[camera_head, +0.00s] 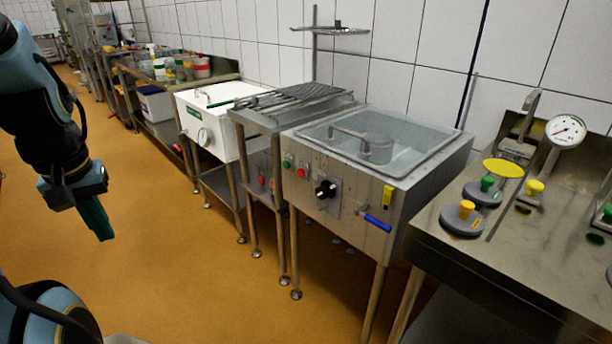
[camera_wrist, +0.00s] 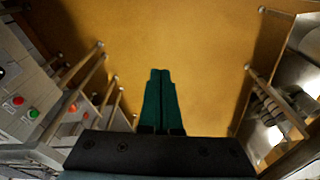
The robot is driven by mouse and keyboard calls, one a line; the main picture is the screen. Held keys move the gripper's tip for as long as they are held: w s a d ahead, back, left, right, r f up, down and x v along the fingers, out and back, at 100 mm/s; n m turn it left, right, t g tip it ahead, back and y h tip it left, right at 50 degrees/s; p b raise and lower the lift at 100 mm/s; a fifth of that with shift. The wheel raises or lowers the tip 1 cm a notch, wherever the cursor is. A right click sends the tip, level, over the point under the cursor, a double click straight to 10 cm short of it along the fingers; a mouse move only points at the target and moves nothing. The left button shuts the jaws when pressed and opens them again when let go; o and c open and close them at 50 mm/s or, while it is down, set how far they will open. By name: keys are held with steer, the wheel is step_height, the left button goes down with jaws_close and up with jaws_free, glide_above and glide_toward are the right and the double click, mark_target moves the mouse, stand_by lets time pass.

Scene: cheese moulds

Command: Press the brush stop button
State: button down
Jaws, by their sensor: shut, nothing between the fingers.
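On the front of the steel basin unit (camera_head: 360,205) are a green button (camera_head: 287,160), a red button (camera_head: 302,172) and a black rotary knob (camera_head: 326,189). In the wrist view the green button (camera_wrist: 17,101) and red button (camera_wrist: 33,113) show at the left edge. Two more small reddish buttons (camera_head: 262,180) sit low on the rack unit beside it. I cannot read any label naming the brush stop. My gripper (camera_head: 107,237) is shut and empty, hanging over the floor well to the left of the panels. Its green fingers also show together in the wrist view (camera_wrist: 160,73).
A white basin (camera_head: 222,125) stands left of the rack unit (camera_head: 283,119). A blue-handled valve (camera_head: 377,223) sticks out from the steel basin's front. A steel table (camera_head: 500,262) with a gauge (camera_head: 566,131) stands at right. The orange floor (camera_head: 190,270) before the units is clear.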

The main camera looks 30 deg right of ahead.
mark_target(301, 173)
steer(key=w+d+f+n+t+h+b, duration=0.25)
steer(key=w+d+f, duration=0.25)
steer(key=w+d, duration=0.3)
steer(key=w+d+f+n+t+h+b, duration=0.1)
steer(key=w+d+f+n+t, duration=0.15)
steer(key=w+d+f, duration=0.5)
steer(key=w+d+f+n+t+h+b, duration=0.1)
steer(key=d+f+n+t+h+b, duration=0.1)
steer(key=d+n, duration=0.7)
steer(key=w+d+f+n+t+h+b, duration=0.1)
steer(key=d+f+n+t+h+b, duration=0.1)
steer(key=d+n+t, duration=0.3)
steer(key=d+n+h, duration=0.1)
steer(key=d+n, duration=0.3)
steer(key=d, duration=0.5)
steer(key=shift+d, duration=0.25)
steer(key=shift+f+h, duration=0.1)
steer(key=shift+h, duration=0.15)
steer(key=w+d, duration=0.1)
steer(key=d, duration=0.7)
steer(key=shift+w+d+b, duration=0.35)
steer(key=shift+b, duration=0.1)
